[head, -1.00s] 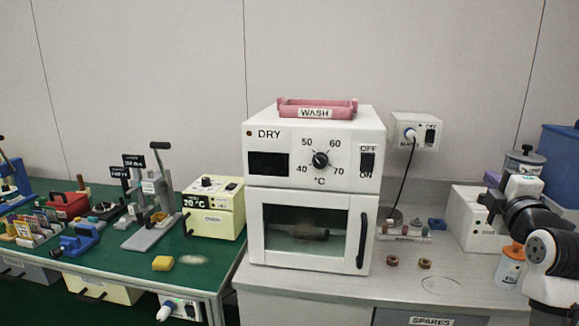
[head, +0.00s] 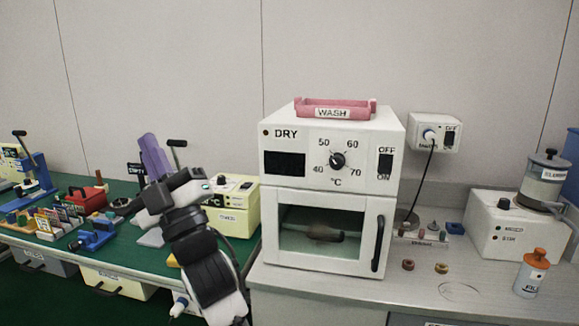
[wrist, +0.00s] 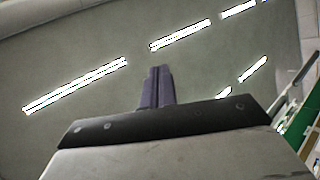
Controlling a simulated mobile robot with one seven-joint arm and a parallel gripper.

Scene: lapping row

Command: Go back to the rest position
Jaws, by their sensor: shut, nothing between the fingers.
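My gripper (head: 155,158) shows in the head view with its purple fingers pointing up, in front of the green bench and left of the drying oven. Its fingers are together with nothing between them. In the wrist view the shut fingers (wrist: 156,88) stand against the ceiling and its strip lights. My arm rises from the bottom of the head view, in front of the bench's right end, and hides part of the press and the yellow block behind it.
The white DRY oven (head: 330,160) has a pink WASH tray (head: 335,110) on top. A cream box (head: 236,212) stands behind my arm. The green bench (head: 140,262) holds several tools at left. An orange-capped bottle (head: 531,275) stands on the grey counter (head: 400,291) at right.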

